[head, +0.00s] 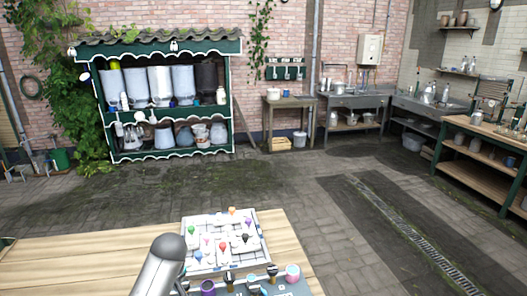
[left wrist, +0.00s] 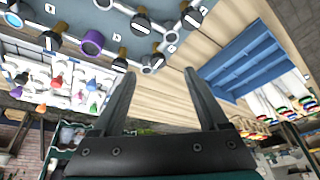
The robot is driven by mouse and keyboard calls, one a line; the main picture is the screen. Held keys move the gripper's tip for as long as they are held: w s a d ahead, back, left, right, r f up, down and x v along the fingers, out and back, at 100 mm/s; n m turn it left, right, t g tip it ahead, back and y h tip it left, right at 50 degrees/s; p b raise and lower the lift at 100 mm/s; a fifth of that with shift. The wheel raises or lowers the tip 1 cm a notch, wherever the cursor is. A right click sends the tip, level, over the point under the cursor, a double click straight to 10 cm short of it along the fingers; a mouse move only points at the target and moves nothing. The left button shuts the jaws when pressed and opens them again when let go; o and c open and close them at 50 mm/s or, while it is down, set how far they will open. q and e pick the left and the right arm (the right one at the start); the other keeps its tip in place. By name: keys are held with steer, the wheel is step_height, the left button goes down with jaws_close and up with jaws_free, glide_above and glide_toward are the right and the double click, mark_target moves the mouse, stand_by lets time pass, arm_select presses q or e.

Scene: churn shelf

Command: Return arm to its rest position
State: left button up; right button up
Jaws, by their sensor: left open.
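My left gripper (left wrist: 160,75) shows in the left wrist view with its two dark fingers spread apart and nothing between them. Wooden tabletop shows beyond the fingertips. In the head view a grey, rounded link of my own arm rises at the bottom edge, in front of the table; no gripper fingers can be made out there. My right gripper is in neither view.
A white tray (head: 188,255) with small coloured pieces lies on the wooden table (head: 60,268). Beside it are several dark-topped pieces and a purple cup (left wrist: 92,42). A blue container (left wrist: 245,62) lies across the tabletop. A green shelf (head: 108,118) stands far back.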

arm_select(q)
steer(key=s+d+f+m+h, duration=0.1)
steer(key=s+d+f+m, duration=0.15)
steer(key=s, duration=0.45)
steer(key=s+d+f+m+h, duration=0.1)
steer(key=s+d+m, duration=0.25)
steer(key=s, duration=0.35)
steer(key=s+d+r+m+t+h, duration=0.1)
steer(key=s+d+r+m, duration=0.15)
steer(key=s, duration=0.45)
steer(key=s+d+r+m+h, duration=0.1)
steer(key=s+d+r+m, duration=0.1)
steer(key=s+m, duration=0.3)
steer(key=s+f+g+b, duration=0.2)
steer(key=f+b, duration=0.8)
steer(key=f, duration=2.2)
steer(key=s+a+f+b, duration=0.1)
steer(key=s+f+b, duration=0.4)
steer(key=s+f, duration=0.3)
steer(key=s+a+f+b, duration=0.1)
steer(key=s+f+b, duration=0.4)
steer(key=f, duration=1)
steer(key=s, duration=0.3)
steer(key=shift+s+a+f, duration=0.3)
steer(key=shift+s, duration=0.05)
steer(key=shift+n, duration=0.25)
